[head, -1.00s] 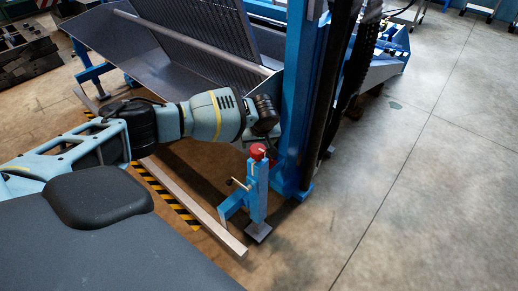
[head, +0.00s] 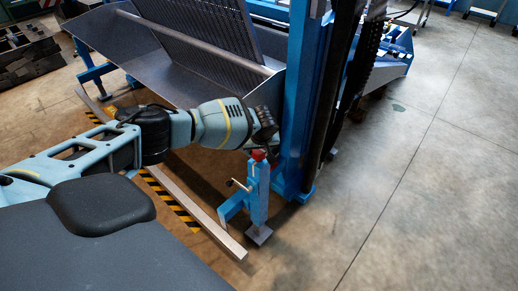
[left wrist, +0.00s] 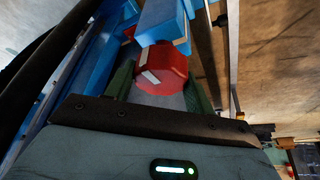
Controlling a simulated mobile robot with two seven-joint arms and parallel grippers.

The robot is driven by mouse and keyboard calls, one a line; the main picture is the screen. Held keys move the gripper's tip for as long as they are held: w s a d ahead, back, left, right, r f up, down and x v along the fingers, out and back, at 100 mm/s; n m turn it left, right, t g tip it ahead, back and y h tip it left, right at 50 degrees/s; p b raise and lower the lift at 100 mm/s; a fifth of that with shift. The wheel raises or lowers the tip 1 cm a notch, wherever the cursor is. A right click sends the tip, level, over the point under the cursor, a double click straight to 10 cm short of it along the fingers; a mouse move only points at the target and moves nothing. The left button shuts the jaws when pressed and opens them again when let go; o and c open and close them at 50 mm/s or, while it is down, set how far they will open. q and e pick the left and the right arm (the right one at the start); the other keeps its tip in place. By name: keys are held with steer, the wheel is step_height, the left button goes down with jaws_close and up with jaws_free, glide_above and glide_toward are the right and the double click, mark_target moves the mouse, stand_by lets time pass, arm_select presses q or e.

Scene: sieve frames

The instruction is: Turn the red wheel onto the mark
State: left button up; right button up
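The red wheel (head: 258,155) sits on top of a blue post (head: 258,195) beside the tall blue column. In the left wrist view the wheel (left wrist: 168,72) is faceted and has a white stripe on its face. A pale mark shows on the blue part just beyond it, to the right of the stripe. My left gripper (left wrist: 160,76) has one green finger on each side of the wheel. I cannot tell whether the fingers touch it. In the head view the wrist hides the fingers and part of the wheel's surroundings. My right gripper is not in view.
A tall blue column (head: 293,100) stands close behind the wheel. A small lever (head: 238,185) sticks out left of the post. A metal bar (head: 195,205) and yellow-black floor tape run at lower left. A large grey hopper (head: 190,60) is behind my arm. Floor at right is clear.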

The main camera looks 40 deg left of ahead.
arm_select(q)
steer(key=c, duration=0.4)
